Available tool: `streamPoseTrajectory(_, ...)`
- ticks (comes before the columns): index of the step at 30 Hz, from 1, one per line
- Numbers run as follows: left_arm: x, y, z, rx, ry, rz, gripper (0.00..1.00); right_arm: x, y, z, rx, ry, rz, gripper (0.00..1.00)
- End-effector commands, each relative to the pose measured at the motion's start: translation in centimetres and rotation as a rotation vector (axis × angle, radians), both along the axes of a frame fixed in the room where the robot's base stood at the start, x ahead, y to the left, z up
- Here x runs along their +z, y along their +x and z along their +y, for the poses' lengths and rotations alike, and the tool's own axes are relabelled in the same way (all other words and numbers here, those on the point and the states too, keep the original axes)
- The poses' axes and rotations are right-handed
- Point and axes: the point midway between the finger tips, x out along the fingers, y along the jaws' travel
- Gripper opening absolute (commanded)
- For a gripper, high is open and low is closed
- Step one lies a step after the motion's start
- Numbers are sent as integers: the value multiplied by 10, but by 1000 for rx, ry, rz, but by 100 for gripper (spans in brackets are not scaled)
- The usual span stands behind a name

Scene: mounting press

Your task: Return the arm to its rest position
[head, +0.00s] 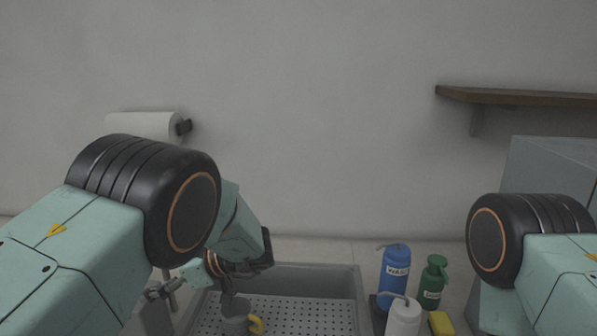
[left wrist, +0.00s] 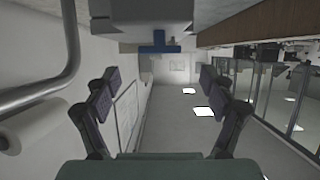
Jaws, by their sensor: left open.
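My left arm bends down over the sink in the head view. Its left gripper (head: 160,289) points left beside the tap, partly hidden by my own arm. In the left wrist view the two fingers of the left gripper (left wrist: 160,78) stand wide apart with nothing between them. A grey mug (head: 236,318) with a yellow handle is in the sink below the wrist, apart from the fingers. Of my right arm only the elbow and a link show at the right; its gripper is out of view.
The grey sink (head: 318,268) has a perforated floor. Right of it stand a blue bottle (head: 394,275), a green bottle (head: 433,283), a white dispenser (head: 403,318) and a yellow sponge (head: 441,323). A paper roll (head: 145,125) and wooden shelf (head: 520,97) are on the wall.

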Motion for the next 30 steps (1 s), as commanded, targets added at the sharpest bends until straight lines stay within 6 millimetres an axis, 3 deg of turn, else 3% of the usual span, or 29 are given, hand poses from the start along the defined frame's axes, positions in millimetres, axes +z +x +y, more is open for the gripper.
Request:
streamPoseTrajectory(6,15,-2,-36,-3,0,-2,83,0,0,0,0,0,0,40)
streamPoseTrajectory(27,-33,5,78,5,-2,1,83,0,0,0,0,0,0,40)
streamPoseTrajectory(30,-30,5,77,-51,1,2,83,4,0,0,0,0,0,40)
